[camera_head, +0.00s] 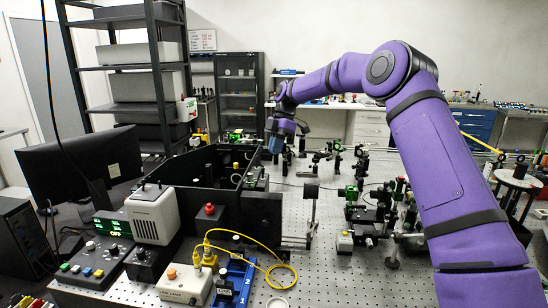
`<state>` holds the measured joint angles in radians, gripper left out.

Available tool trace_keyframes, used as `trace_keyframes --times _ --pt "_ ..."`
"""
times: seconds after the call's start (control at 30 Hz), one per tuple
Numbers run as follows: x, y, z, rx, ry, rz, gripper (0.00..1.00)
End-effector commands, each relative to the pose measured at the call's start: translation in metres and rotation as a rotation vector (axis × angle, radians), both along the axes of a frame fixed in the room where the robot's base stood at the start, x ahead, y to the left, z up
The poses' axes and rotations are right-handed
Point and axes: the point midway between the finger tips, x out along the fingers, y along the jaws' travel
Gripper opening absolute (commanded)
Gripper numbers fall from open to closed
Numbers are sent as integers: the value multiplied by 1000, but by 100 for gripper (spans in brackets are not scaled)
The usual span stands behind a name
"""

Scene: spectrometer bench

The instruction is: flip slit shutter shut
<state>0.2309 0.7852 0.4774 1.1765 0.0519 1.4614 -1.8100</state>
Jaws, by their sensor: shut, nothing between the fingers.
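The open-topped black spectrometer box (266,208) stands on the perforated bench left of centre. I cannot tell whether this plate is the slit shutter, or whether the shutter is open or shut. My gripper (275,146) is above the far right part of the box, pointing down. It is small in the picture and shut, with nothing seen in it. What lies right behind and below its tips is hard to make out.
Optics mounts (382,200) crowd the bench at right. A yellow cable (270,265) loops at the front, beside a blue rack (234,284) and a white box (185,285). A monitor (84,172) stands at left. Bare bench shows front centre.

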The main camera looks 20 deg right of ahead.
Motion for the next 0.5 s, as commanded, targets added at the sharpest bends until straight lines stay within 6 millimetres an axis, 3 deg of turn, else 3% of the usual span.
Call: trace_keyframes --times 0.3,0.5 --pt "12 -15 44 1 -1 0 0" --pt "14 -19 56 0 1 1 0"
